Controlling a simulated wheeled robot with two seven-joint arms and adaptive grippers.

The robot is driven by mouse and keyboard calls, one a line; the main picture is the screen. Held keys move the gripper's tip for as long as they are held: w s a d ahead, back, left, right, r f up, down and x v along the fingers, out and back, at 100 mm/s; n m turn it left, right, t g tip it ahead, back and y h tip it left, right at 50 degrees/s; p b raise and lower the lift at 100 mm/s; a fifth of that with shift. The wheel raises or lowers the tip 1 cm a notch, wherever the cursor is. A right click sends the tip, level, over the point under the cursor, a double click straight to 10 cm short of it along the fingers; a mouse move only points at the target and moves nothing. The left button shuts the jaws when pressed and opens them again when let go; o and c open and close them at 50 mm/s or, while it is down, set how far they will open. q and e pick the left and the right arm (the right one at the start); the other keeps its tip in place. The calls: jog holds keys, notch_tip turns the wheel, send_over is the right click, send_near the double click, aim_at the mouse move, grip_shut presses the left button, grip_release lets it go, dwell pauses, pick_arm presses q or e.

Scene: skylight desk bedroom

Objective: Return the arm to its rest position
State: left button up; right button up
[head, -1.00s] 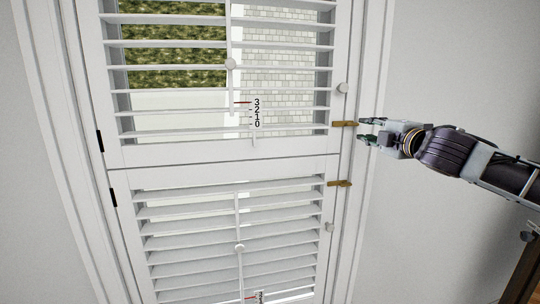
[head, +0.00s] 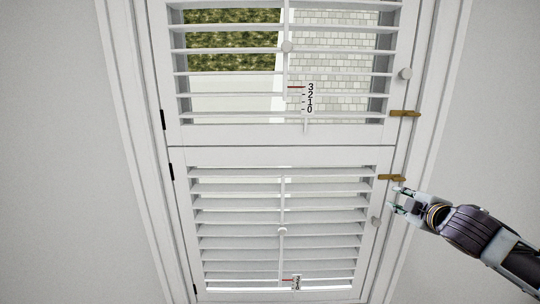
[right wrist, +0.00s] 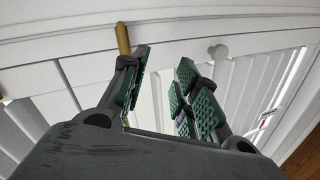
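My right gripper (head: 396,200) is at the right edge of the lower shutter panel (head: 185,235), just below the lower brass latch (head: 391,177). In the right wrist view its two green-padded fingers (right wrist: 160,88) stand apart with nothing between them. A brass latch (right wrist: 123,38) shows just beyond the left finger there; I cannot tell whether they touch. My right arm (head: 470,230) comes in from the lower right. My left gripper is not in view.
The upper shutter panel (head: 230,134) has open slats, a tilt rod with a numbered scale (head: 309,98), a round knob (head: 405,73) and a brass latch (head: 404,113). The lower panel has its own knob (head: 376,221) near my gripper. Bare wall (head: 490,120) lies right of the frame.

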jog(key=s+a+f+m+g, duration=0.1)
jog(key=s+a+f+m, duration=0.15)
jog(key=f, duration=0.45)
jog(key=s+a+f+m+g, duration=0.1)
jog(key=s+a+f+g, duration=0.1)
jog(key=s+f, duration=0.35)
jog(key=s+a+f+m+g, duration=0.1)
jog(key=a+f+m, duration=0.1)
jog(key=f, duration=0.7)
jog(key=s+a+f+m+g, duration=0.35)
jog(key=s+f, duration=0.35)
jog(key=s, duration=0.3)
jog(key=s+a+f+m+g, duration=0.3)
jog(key=s+a+f+g, duration=0.15)
jog(key=s+f, duration=0.6)
jog(key=f, duration=1.3)
jog(key=s+f, duration=0.3)
jog(key=f, duration=1.3)
jog(key=s+d+f+g, duration=0.1)
jog(key=s+d+f, duration=0.2)
jog(key=s+f, duration=1.6)
jog(key=s, duration=0.2)
jog(key=shift+s+d+f+n, duration=0.2)
jog(key=shift+s+f+n, duration=0.1)
jog(key=shift+s+f, duration=0.05)
